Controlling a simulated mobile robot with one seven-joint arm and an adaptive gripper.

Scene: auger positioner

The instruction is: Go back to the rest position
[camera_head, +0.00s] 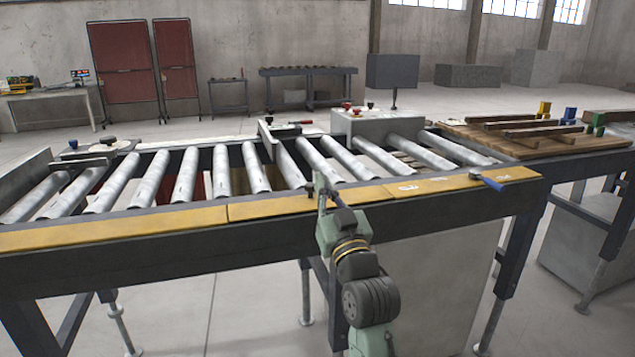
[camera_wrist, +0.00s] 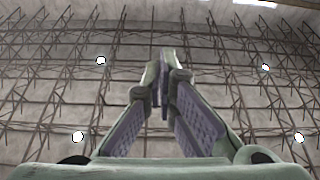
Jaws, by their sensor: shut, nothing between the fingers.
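My gripper (camera_head: 322,187) is at the upper end of my green and dark arm, in front of the roller conveyor's near edge. In the wrist view my gripper (camera_wrist: 163,72) points up at the ceiling, with its two fingertips together and nothing between them. The roller conveyor (camera_head: 130,226) runs across the picture, with bare metal rollers (camera_head: 225,170) and a yellow front rail (camera_head: 270,208). From the head view I cannot tell the exact gap between my gripper and the rail.
A blue-handled tool (camera_head: 487,181) lies on the rail at the right. A wooden table (camera_head: 515,148) with beams is at the right.

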